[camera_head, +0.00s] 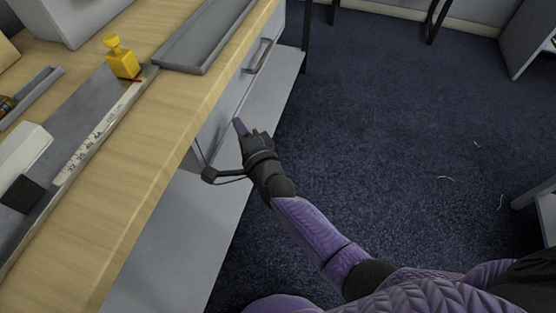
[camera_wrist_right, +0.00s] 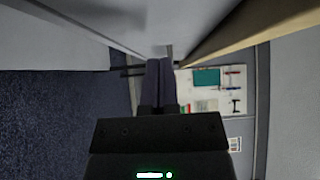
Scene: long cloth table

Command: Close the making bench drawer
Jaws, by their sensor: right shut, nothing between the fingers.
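The making bench drawer (camera_head: 224,118) is a grey front under the wooden bench top at the left of the head view. Its dark bar handle (camera_head: 258,56) is on the far part of the front. The front looks close to the bench edge, and I cannot tell whether a gap is left. My right gripper (camera_head: 239,126) is beside the near part of the drawer front, closer to me than the handle. Its fingers are together and empty, as the right wrist view (camera_wrist_right: 160,80) also shows. I cannot tell whether they touch the front. My left gripper is out of view.
The bench top (camera_head: 125,185) carries a grey tray (camera_head: 205,38), a yellow stamp-like piece (camera_head: 121,58) and a ruler strip (camera_head: 95,135). A grey lower shelf (camera_head: 170,245) juts out below the drawer. Blue carpet (camera_head: 400,130) to the right is mostly clear.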

